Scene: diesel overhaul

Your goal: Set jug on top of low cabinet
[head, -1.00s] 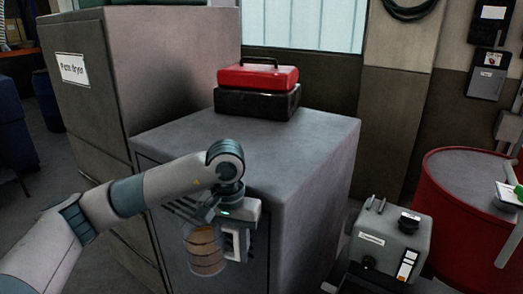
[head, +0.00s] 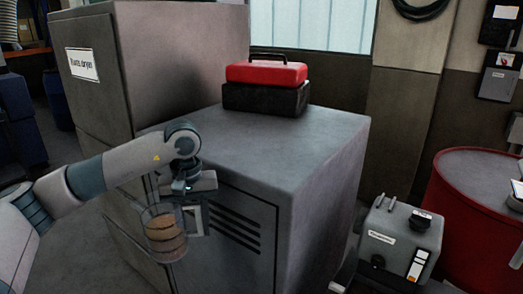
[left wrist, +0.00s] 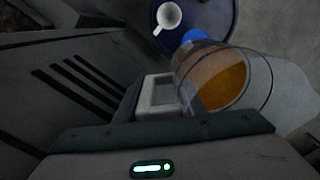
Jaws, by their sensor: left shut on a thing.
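The jug (head: 165,238) is clear, with amber-brown liquid inside. My left gripper (head: 185,203) is shut on it and holds it in the air by the front of the low cabinet (head: 210,140), below the level of the top. A pale rectangular loop sits between the gripper and the jug. In the left wrist view the jug (left wrist: 225,78) shows beside the gripper's edge, with the cabinet's slotted front to the left. The fingertips are mostly hidden. My right gripper is not in view.
A red case (head: 266,74) on a dark case (head: 262,98) stands at the back of the cabinet top; the front is clear. A tall cabinet (head: 90,110) stands left, a grey box (head: 402,235) and red drum (head: 470,200) right. A blue drum (left wrist: 226,18) shows below.

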